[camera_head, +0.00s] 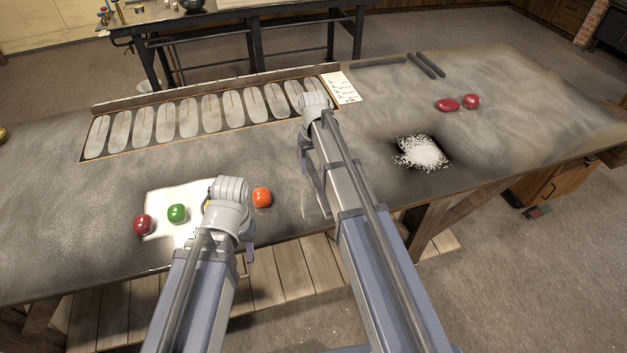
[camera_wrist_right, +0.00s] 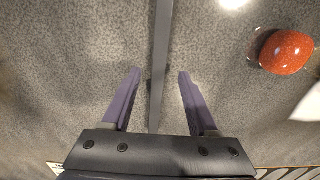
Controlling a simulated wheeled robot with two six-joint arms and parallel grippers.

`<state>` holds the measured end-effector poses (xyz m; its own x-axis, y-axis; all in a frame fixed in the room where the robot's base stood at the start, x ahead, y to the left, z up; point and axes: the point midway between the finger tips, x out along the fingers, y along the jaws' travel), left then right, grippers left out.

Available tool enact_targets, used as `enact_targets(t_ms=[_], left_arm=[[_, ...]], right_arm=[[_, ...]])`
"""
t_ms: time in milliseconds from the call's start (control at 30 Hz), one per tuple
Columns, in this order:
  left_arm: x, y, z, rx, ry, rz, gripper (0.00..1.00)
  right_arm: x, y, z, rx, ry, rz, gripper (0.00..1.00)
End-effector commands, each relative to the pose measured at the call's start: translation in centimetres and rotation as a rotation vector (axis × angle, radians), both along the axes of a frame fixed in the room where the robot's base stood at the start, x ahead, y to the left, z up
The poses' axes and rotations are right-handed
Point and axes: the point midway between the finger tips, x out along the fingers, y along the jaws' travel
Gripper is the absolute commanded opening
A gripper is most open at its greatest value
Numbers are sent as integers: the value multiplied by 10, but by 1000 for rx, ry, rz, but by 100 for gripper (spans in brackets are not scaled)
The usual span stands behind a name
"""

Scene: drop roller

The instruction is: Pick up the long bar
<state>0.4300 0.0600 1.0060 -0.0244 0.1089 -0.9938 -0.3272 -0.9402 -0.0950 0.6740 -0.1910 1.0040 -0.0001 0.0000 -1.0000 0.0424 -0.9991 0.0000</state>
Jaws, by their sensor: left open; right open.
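A long, thin grey bar (camera_wrist_right: 162,35) runs down the middle of the right wrist view, from the top edge to my gripper's body. My right gripper (camera_wrist_right: 159,72) is open, with one purple finger on each side of the bar and a gap on both sides. I cannot tell the height between fingers and bar. In the head view my right arm hides this bar and most of the right gripper. My left gripper (camera_head: 249,250) is mostly hidden behind its wrist near the table's front edge, over the white sheet's right side; nothing shows held in it.
Red (camera_head: 143,224), green (camera_head: 177,213) and orange (camera_head: 262,197) round pieces lie at the front left. A mould tray (camera_head: 87,160) spans the back. Dark bars (camera_head: 427,65), two red pieces (camera_head: 471,101) and white powder (camera_head: 422,152) lie to the right.

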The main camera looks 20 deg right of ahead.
Motion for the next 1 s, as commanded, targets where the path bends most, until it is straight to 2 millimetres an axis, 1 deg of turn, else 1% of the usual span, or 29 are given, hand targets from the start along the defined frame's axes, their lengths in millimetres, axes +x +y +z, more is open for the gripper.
enact_targets(t_ms=[33, 100, 200, 500, 1000], left_arm=[[0, 0, -14, 0, 0, 0, 50], [0, 0, -23, 0, 0, 1, 50], [0, 0, -31, 0, 0, 1, 50], [0, 0, -31, 0, 0, 1, 50], [0, 0, -31, 0, 0, 1, 50]], right_arm=[[-1, -2, -14, 0, 0, -1, 60], [-1, -2, -23, 0, 0, 0, 60], [-1, -2, -31, 0, 0, 0, 60], [-1, -2, -31, 0, 0, 0, 60], [-1, -2, -31, 0, 0, 0, 4]])
